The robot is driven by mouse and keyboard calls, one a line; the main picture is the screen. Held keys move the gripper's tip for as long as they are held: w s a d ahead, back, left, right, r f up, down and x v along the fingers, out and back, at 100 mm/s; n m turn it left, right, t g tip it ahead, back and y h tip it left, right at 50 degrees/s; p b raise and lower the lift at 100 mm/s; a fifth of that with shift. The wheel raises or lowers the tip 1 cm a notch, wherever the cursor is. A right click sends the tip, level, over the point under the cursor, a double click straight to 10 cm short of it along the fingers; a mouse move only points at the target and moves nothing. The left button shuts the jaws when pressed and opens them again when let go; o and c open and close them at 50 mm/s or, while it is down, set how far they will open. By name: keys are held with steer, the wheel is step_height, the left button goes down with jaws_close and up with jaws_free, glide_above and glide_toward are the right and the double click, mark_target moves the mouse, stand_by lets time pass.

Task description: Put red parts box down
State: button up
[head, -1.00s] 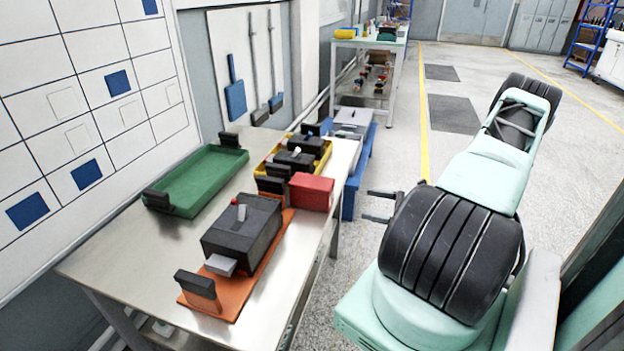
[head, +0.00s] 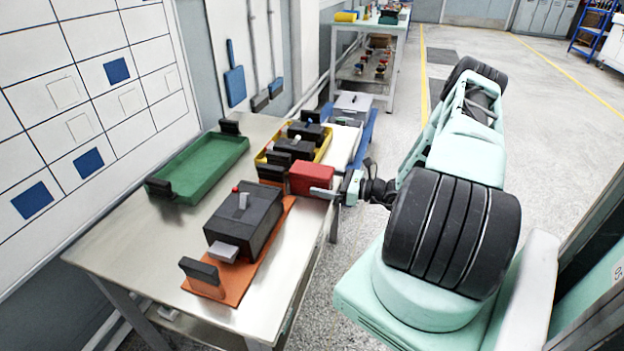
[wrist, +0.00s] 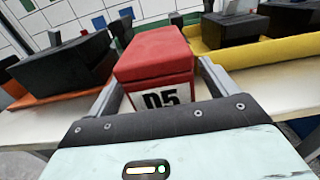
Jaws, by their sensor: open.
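The red parts box (head: 312,178) sits on the metal table (head: 135,245) near its right edge, beside the yellow tray (head: 262,158). In the wrist view the red box (wrist: 155,55) is straight ahead, with a white "D5" label on its near face. My gripper (wrist: 156,70) is open, with one finger along each side of the box; whether the fingers touch it I cannot tell. In the head view my gripper (head: 328,190) reaches in from the right at the table edge, and its far finger is hidden.
A black breaker unit (head: 243,218) on an orange tray (head: 235,290) stands in front of the box. A green tray (head: 200,168) lies to the left, mostly empty. The yellow tray holds black units close behind the box. Bare tabletop shows at the front left.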

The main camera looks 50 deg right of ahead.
mark_target(315, 178)
steer(key=shift+x, duration=1.55)
steer(key=shift+r, duration=0.1)
steer(key=c, duration=1.4)
steer(key=shift+r, duration=0.1)
